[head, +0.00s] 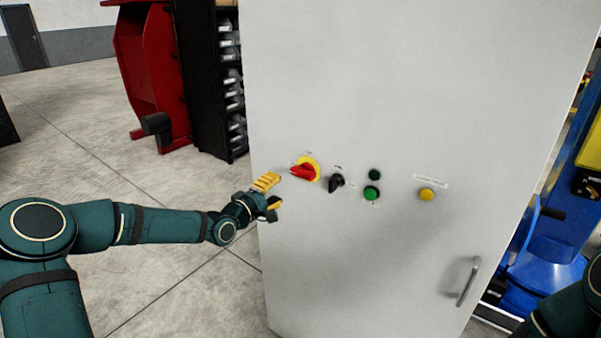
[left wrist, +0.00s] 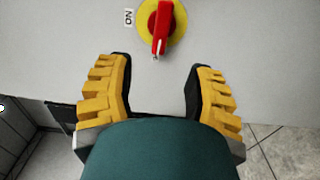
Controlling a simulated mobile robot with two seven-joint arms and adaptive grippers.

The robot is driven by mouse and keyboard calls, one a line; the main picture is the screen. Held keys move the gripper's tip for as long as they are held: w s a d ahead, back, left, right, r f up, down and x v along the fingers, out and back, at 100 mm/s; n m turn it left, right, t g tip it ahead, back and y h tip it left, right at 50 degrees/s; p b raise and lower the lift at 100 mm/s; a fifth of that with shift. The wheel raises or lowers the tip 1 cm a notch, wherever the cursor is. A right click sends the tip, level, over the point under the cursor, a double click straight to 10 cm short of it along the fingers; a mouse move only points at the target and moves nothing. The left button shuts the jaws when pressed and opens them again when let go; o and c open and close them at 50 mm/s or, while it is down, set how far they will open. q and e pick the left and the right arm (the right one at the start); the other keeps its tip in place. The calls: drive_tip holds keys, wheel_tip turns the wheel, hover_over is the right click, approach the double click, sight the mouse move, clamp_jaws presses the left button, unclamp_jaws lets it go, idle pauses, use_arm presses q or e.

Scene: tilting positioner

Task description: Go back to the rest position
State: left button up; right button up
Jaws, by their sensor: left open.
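My left gripper (head: 272,193) has yellow ridged fingers and is in front of the grey cabinet's left part, beside the red switch. In the left wrist view its fingers (left wrist: 158,95) are spread apart with nothing between them. The red rotary switch on a yellow disc (head: 306,170) is on the cabinet door. It also shows in the left wrist view (left wrist: 163,22), just beyond the fingertips and apart from them, with an "ON" label on its left. My right gripper is not in view; only a bit of my dark green arm shows at the lower right.
The grey cabinet (head: 400,90) fills the middle. It carries a black knob (head: 336,183), a green button (head: 372,194), a yellow button (head: 426,194) and a door handle (head: 468,282). A red machine (head: 150,70) and black rack (head: 205,80) stand behind left. Blue equipment (head: 555,240) stands right.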

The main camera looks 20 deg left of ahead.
use_arm(q)
drive_tip(key=s+d+f+m+g+b, duration=0.1)
drive_tip(key=s+d+f+m+g, duration=0.3)
drive_tip(key=d+f, duration=0.5)
drive_tip(key=s+d+f+m+g+b, duration=0.1)
drive_tip(key=s+d+f+g, duration=0.2)
drive_tip(key=s+d+f, duration=0.55)
drive_tip(key=s+f+m+g+y+b, duration=0.1)
drive_tip(key=s+f+m+g, duration=0.6)
drive_tip(key=s+f, duration=0.9)
drive_tip(key=s+g+y, duration=0.1)
drive_tip(key=s, duration=0.3)
drive_tip(key=shift+s+f, duration=0.3)
drive_tip(key=shift+f, duration=0.05)
drive_tip(key=shift+c, duration=0.4)
